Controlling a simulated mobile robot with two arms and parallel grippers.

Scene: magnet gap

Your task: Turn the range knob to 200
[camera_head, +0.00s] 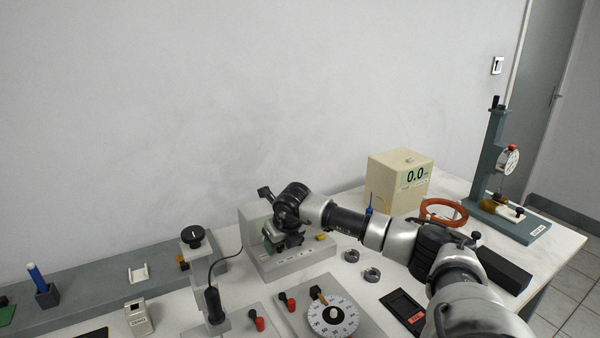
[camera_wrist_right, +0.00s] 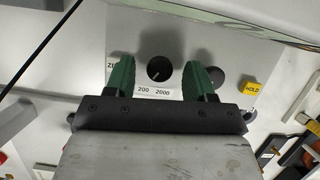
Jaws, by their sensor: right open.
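The range knob (camera_wrist_right: 160,70) is small, round and black on the light panel of the grey meter box (camera_head: 286,266). The labels "200" and "2000" are printed below it in the right wrist view. A faint pale mark on the knob appears to point down-left, but it is too small to be certain. My right gripper (camera_wrist_right: 158,78) is open, with one green finger on each side of the knob and clear space between. In the head view this gripper (camera_head: 283,238) is over the panel and hides the knob. My left gripper is not in view.
A yellow HOLD button (camera_wrist_right: 251,88) is right of the range knob. Another dark knob (camera_wrist_right: 218,81) is partly hidden behind the right finger. A cream box reading 0.0 (camera_head: 399,182), an orange ring (camera_head: 443,212) and a white dial (camera_head: 333,317) stand on the bench.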

